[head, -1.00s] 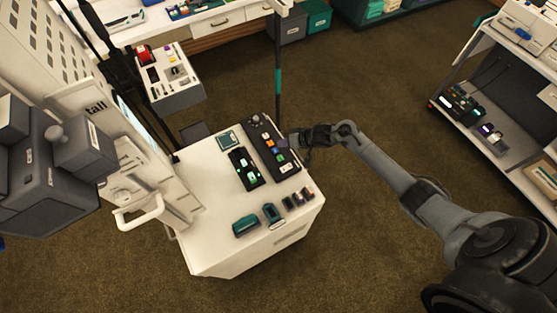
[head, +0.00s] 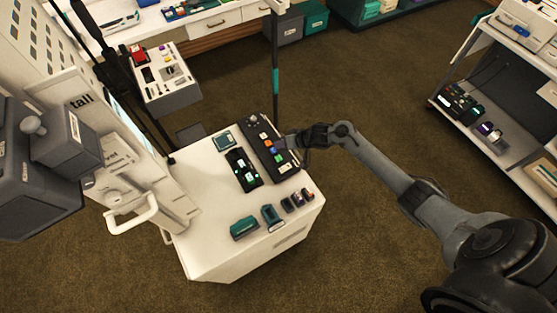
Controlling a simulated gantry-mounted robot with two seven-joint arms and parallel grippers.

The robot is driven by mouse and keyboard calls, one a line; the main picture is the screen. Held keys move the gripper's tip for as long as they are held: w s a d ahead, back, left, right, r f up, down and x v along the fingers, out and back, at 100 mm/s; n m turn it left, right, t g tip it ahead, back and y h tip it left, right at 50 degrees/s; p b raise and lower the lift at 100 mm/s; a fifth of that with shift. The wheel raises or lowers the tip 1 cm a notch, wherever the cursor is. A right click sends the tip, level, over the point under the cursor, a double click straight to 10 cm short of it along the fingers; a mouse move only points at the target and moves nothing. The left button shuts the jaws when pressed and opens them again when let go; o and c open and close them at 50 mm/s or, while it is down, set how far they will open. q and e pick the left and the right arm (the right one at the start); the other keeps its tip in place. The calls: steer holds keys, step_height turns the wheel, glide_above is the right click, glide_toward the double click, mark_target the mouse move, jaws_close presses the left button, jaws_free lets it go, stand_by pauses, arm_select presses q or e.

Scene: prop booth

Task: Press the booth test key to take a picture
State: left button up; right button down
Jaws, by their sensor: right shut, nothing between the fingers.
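A black control panel (head: 262,137) with several small coloured keys lies on the white cart top (head: 215,190). The labels are too small to read, so I cannot tell which is the test key. My right gripper (head: 288,141) comes in from the right with its fingers shut and empty. Its tips are at or over the panel's right edge, beside the coloured keys. I cannot tell whether they touch a key. My left gripper is out of view.
A second black key unit (head: 242,170) lies left of the panel. Teal and dark small items (head: 244,228) sit along the cart's front. A tall white booth with a handle (head: 132,214) stands left. A thin dark pole (head: 276,80) rises behind the panel. The carpet right of the cart is clear.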

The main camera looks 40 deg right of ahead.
steer(key=b, duration=0.4)
glide_above(281, 158)
step_height(281, 158, down, 4)
steer(key=shift+s+a+f, duration=0.1)
steer(key=shift+f, duration=0.05)
steer(key=shift+f+b, duration=0.7)
steer(key=shift+f, duration=0.35)
stand_by(0.7)
steer(key=shift+f, duration=0.3)
steer(key=shift+f, duration=0.2)
